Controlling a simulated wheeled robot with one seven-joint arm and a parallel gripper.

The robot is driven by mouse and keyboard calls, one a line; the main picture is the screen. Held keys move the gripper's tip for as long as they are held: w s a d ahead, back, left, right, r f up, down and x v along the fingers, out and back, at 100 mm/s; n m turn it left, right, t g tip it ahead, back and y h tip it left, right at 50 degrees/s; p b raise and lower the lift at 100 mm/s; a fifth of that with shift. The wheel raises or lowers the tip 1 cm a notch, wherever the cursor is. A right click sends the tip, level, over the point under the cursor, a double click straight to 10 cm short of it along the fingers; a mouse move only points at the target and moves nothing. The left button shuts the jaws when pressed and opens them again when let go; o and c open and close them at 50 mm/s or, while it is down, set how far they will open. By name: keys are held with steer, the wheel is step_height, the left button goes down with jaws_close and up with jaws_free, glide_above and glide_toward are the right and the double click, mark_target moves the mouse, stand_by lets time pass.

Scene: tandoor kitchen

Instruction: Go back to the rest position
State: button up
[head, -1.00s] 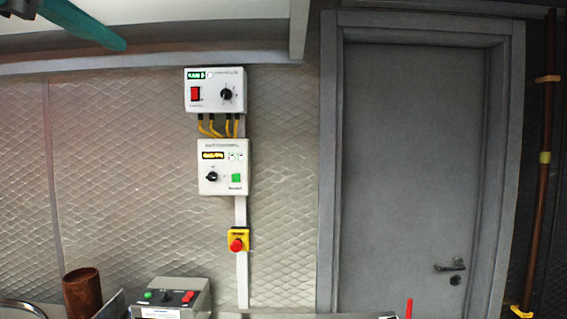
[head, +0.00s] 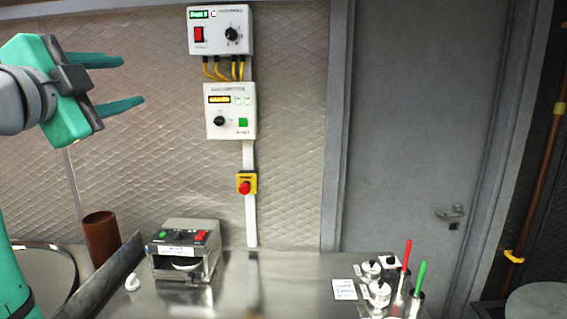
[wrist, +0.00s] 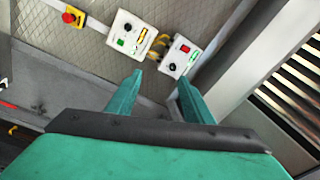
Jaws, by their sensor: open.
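My gripper (head: 134,83) is at the upper left of the head view, raised in front of the quilted metal wall. Its two teal fingers are apart, point to the right and hold nothing. In the wrist view my gripper (wrist: 158,98) shows both fingers spread with nothing between them. Beyond the fingertips are the upper control box (head: 220,32) and the lower control box (head: 230,112) on the wall. The fingers touch neither box in view.
A red stop button (head: 245,187) is on the wall. A grey door (head: 420,130) stands right.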

steer(key=w+f+n+y, duration=0.1)
steer(key=w+f+n, duration=0.4)
steer(key=f, duration=0.9)
steer(key=w+f+n, duration=0.2)
steer(key=w+f, duration=0.4)
steer(key=f, duration=0.8)
steer(key=s+d+f+n+y, duration=0.1)
steer(key=s+d+f+n, duration=0.2)
steer(key=f, duration=1)
steer(key=s+d+f+n+y, duration=0.1)
steer(key=d+f+n, duration=0.3)
steer(key=f, duration=1)
steer(key=s+d+f+n+g+y, duration=0.1)
steer(key=s+d+f, duration=0.5)
steer(key=s+f, duration=0.3)
steer(key=s+d+f+n+g, duration=0.1)
steer(key=s+d+f, duration=0.5)
steer(key=s+f, duration=0.4)
steer(key=s+d+h, duration=0.1)
steer(key=s+d, duration=0.3)
steer(key=s, duration=0.9)
steer(key=s+d+m+g+h, duration=0.1)
steer(key=s+d, duration=0.3)
steer(key=s, duration=0.9)
steer(key=shift+s, duration=0.35)
